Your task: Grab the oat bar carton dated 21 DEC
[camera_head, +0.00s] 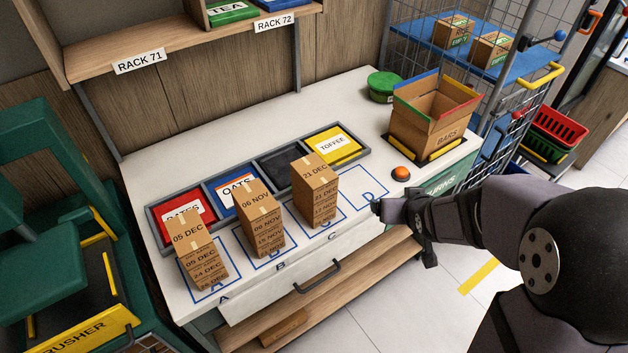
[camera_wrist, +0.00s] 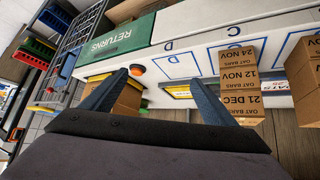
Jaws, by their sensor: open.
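The oat bar carton dated 21 DEC (camera_head: 316,176) is the top carton of the stack on outline C. It also shows in the wrist view (camera_wrist: 240,103), where the picture is upside down, with 12 NOV (camera_wrist: 239,78) and 24 NOV (camera_wrist: 237,57) cartons beneath it. My gripper (camera_head: 378,208) is near outline D, to the right of this stack and apart from it. In the wrist view its two fingers (camera_wrist: 158,80) are spread with nothing held between them. The 21 DEC carton lies outside the right finger in that view.
Stacks topped 06 NOV (camera_head: 258,199) and 05 DEC (camera_head: 188,233) stand on outlines B and A. Outline D (camera_head: 367,185) is empty. Labelled bins (camera_head: 333,145) line the back. An orange button (camera_head: 401,173) and an open BARS box (camera_head: 428,125) are at the right. A rack shelf overhangs the back left.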

